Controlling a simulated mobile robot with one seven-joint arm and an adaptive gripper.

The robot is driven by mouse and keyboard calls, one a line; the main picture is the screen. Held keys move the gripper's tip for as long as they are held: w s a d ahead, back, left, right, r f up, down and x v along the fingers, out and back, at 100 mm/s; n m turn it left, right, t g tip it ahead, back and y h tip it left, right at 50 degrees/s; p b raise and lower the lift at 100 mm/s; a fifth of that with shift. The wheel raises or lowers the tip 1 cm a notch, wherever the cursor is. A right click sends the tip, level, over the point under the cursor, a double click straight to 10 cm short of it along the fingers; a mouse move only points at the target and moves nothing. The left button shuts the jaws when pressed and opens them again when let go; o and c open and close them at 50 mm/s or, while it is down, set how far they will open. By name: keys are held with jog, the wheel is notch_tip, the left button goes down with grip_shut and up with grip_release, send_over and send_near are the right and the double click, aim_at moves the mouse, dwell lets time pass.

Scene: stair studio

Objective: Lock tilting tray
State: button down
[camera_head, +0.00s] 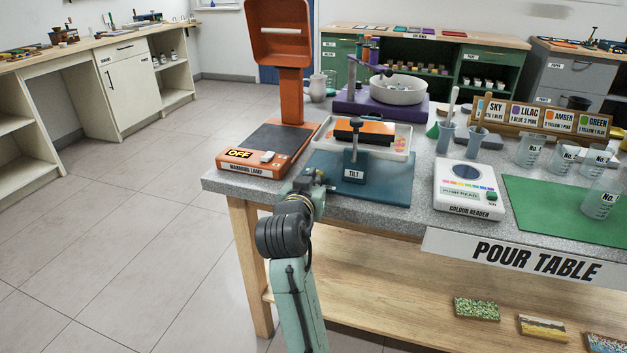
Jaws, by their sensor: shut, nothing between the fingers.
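The tilting tray stands near the table's front left corner. It has a blue base (390,190) and a white tray (400,153) behind, with an orange and black block (372,133) on it. I cannot tell whether the tray is locked. My gripper (322,181) is shut and empty at the left edge of the blue base, left of the label. Its fingertips are small, and I cannot tell whether they touch the base.
An orange warming lamp (287,95) reading OFF stands close on the left. A white colour reader (466,197) stands right of the blue base. Clear beakers (531,150) and a green mat (560,213) lie farther right. The floor left of the table is clear.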

aim_at(325, 182)
jog(key=shift+w+d+n+y+p, duration=0.1)
jog(key=shift+d+n+y+p, duration=0.15)
jog(key=shift+n+y, duration=0.45)
jog(key=shift+w+d+n+y+p, duration=0.1)
jog(key=shift+d+n+y+p, duration=0.1)
jog(key=shift+n+y, duration=0.5)
jog(key=shift+w+d+y, duration=0.1)
jog(key=shift+d+y, duration=0.05)
jog(key=shift+y, duration=0.55)
jog(key=n+y, duration=0.2)
jog(key=w+d+n+y, duration=0.1)
jog(key=y, duration=0.1)
jog(key=shift+w+a+n, duration=0.1)
jog(key=shift+w+n, duration=0.05)
jog(key=shift+n, duration=0.15)
jog(key=shift+w, duration=0.1)
jog(key=shift+w+d, duration=0.15)
jog(key=shift+w, duration=0.35)
jog(key=shift+w+d, duration=0.15)
jog(key=shift+w, duration=0.35)
